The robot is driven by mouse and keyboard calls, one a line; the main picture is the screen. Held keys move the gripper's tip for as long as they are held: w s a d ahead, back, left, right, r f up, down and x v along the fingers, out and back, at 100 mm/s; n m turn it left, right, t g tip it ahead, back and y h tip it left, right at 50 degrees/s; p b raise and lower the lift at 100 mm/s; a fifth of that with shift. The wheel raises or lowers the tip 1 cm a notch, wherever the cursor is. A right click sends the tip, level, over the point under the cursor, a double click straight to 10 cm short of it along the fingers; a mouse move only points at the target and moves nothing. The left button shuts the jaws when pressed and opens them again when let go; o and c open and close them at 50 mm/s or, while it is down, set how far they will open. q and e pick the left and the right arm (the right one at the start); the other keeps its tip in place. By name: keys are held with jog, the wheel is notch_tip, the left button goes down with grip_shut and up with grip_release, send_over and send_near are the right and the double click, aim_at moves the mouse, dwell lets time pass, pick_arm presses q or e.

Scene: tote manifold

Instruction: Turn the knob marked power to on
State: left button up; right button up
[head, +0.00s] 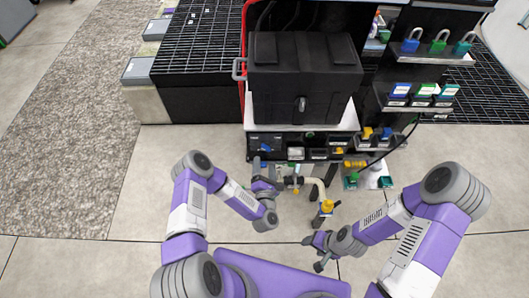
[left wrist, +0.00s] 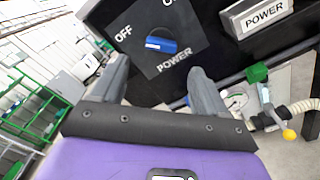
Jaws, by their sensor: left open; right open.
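The power knob is a blue bar on a black round base; in the left wrist view (left wrist: 162,45) it sits on a dark plate marked OFF, ON and POWER. Its white mark is at the left end of the bar, on the OFF side. In the head view the knob (head: 265,148) is small, at the left of the black front panel. My left gripper (head: 264,172) is open just in front of the panel, below the knob. In the left wrist view its fingers (left wrist: 158,78) are apart, with the knob beyond the gap, not gripped. My right gripper (head: 316,250) is open and empty, low and away from the panel.
A POWER label plate (left wrist: 262,14) is right of the knob. Below the panel are a pale hose (head: 318,187), a yellow-topped valve (head: 327,206) and green fittings (head: 352,180). A black case (head: 304,78) stands above the panel. Floor at left is clear.

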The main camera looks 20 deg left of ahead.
aim_at(266, 147)
pick_arm(q)
jog(key=b+x, duration=0.1)
jog(key=x, duration=0.5)
jog(key=shift+w, duration=0.4)
jog(key=c, duration=1.1)
jog(key=shift+o, duration=0.2)
